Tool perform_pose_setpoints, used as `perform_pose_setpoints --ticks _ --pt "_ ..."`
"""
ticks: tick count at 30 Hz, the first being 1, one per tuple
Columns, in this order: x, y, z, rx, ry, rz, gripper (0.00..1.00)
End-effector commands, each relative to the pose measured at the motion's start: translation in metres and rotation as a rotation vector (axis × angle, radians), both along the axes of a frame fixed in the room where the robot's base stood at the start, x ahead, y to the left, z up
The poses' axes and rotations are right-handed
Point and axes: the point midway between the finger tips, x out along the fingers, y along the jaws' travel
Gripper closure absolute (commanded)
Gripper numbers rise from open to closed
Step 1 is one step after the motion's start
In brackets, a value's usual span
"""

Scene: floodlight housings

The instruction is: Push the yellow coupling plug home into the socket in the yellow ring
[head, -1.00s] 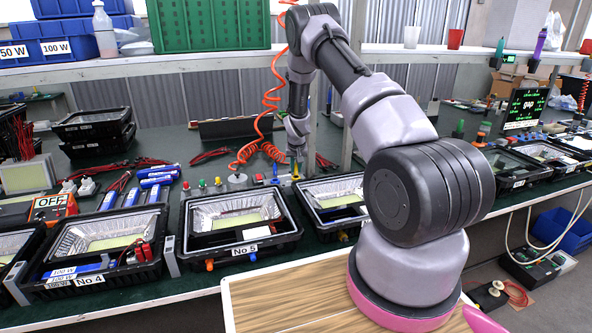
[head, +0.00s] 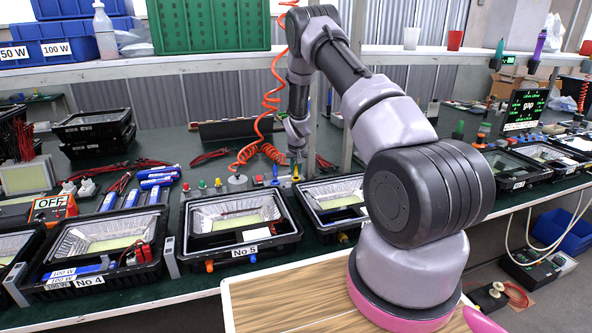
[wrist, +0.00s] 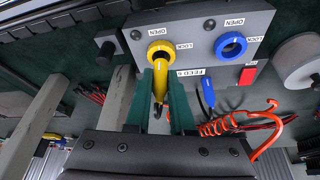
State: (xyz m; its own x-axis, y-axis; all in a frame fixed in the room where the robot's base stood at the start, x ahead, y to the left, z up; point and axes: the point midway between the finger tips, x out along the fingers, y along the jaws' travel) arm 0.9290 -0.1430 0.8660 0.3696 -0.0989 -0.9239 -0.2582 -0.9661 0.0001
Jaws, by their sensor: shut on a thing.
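The yellow coupling plug (wrist: 158,84) is between the green fingers of my gripper (wrist: 161,88), which is shut on it. Its front end meets the yellow ring (wrist: 161,47) on the grey feed panel (wrist: 200,30). The plug is roughly in line with the ring. The socket inside is mostly hidden by the plug, and I cannot tell how deep the plug sits. In the head view my gripper (head: 297,172) is small, at the back of the bench behind the housings.
Right of the yellow ring are a blue ring (wrist: 231,45), a blue plug (wrist: 207,92) and a red square (wrist: 248,75). A coiled orange hose (wrist: 235,122) lies close on the right. A grey post (wrist: 128,85) stands at left.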

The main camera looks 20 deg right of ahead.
Motion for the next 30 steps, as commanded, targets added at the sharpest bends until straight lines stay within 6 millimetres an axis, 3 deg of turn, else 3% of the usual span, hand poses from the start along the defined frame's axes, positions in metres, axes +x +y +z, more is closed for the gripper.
perform_pose_setpoints --ticks 29,30 --pt "0.000 0.000 -0.017 0.000 0.001 0.000 1.00" --pt "0.000 0.000 -0.018 0.000 0.001 0.000 0.75"
